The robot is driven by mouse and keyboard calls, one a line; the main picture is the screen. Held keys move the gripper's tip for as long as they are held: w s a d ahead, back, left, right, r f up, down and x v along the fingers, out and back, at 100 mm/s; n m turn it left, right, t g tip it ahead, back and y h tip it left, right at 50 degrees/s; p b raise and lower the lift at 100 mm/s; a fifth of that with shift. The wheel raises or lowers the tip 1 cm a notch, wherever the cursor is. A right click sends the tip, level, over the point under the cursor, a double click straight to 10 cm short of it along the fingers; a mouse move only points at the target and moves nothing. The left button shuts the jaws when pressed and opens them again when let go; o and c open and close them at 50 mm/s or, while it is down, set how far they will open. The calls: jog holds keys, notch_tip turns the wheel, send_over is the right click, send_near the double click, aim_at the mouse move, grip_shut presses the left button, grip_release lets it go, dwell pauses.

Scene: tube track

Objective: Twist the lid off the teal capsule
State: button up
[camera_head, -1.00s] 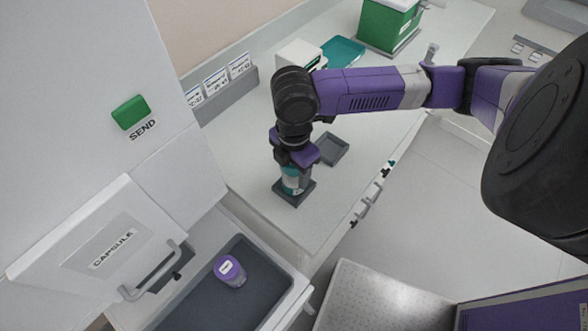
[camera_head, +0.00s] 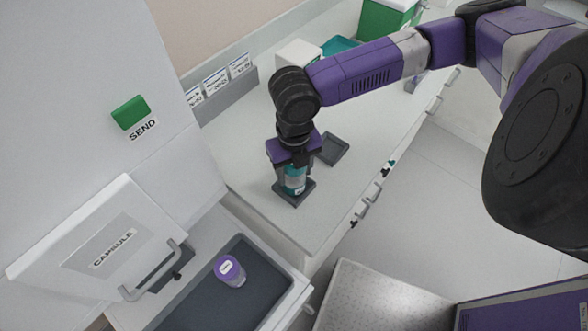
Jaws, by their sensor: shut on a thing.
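The teal capsule (camera_head: 295,181) stands upright in a dark square holder (camera_head: 294,198) near the front left end of the white counter. My gripper (camera_head: 293,162) points down over it and is shut on the capsule's top. The lid is hidden by the gripper, so I cannot tell whether it is loose.
A dark empty tray (camera_head: 333,149) lies just right of the holder. A purple-topped capsule (camera_head: 230,270) lies in the dark bay under the open CAPSULE hatch (camera_head: 112,248). A green SEND button (camera_head: 130,112) is on the wall. A green box (camera_head: 388,24) and a teal tray (camera_head: 340,46) stand at the back.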

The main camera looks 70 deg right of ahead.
jog(key=n, duration=0.4)
jog(key=shift+r, duration=4.75)
